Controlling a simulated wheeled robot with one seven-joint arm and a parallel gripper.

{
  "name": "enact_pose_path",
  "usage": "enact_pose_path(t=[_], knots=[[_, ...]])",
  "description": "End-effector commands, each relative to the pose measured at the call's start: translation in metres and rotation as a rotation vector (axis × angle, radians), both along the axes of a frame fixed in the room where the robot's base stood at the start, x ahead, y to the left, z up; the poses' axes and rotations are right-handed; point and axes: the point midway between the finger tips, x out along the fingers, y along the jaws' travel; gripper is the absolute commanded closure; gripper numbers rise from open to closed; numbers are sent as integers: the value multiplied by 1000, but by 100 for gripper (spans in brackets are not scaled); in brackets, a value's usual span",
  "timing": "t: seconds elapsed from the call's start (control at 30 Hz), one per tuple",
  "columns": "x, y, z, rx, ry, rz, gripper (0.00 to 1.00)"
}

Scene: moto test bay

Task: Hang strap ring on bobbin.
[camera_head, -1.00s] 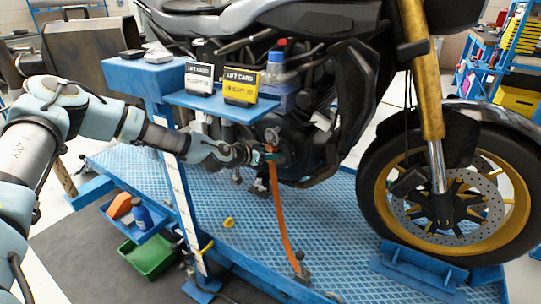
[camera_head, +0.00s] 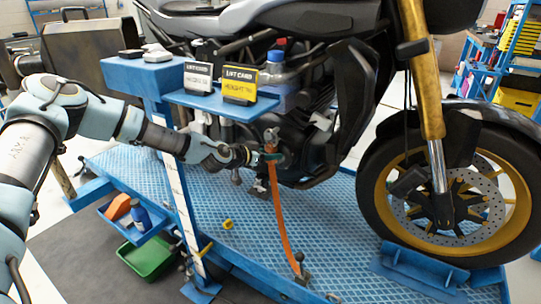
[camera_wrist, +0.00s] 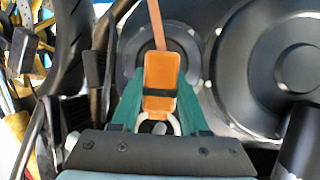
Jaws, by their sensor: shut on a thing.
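An orange strap (camera_head: 278,210) runs from my gripper (camera_head: 270,157) down to a small dark fitting (camera_head: 301,277) on the blue platform. My gripper has green fingers and is shut on the strap's upper end, beside the dark engine side of the motorcycle. In the wrist view the fingers of my gripper (camera_wrist: 160,115) stand either side of the orange strap end (camera_wrist: 160,75), which has a dark band. A pale metal ring (camera_wrist: 155,126) shows partly below it, near the gripper body. I cannot make out the bobbin for sure; round dark engine covers lie behind the strap.
A blue shelf (camera_head: 213,104) with two lift cards stands above and left of my gripper. The motorcycle front wheel (camera_head: 450,200) is at the right. A blue tray (camera_head: 128,222) and a green bin (camera_head: 148,260) are lower left. The platform (camera_head: 345,215) right of the strap is clear.

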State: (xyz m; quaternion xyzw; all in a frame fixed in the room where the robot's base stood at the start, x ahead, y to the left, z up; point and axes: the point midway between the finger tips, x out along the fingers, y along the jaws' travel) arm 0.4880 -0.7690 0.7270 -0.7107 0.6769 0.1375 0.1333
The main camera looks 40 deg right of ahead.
Motion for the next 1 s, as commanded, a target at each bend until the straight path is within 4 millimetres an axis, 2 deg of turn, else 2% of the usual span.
enact_pose_path(t=[0.13,0.17,0.47,0.77,0.87,1.0], knots=[[-1,2,-6,10,5,-3,100],[-1,2,-6,10,6,-2,54],[-1,2,-4,7,3,-2,20],[0,4,-3,6,3,-1,20],[0,12,1,5,0,0,20],[-1,35,10,6,0,-1,20]])
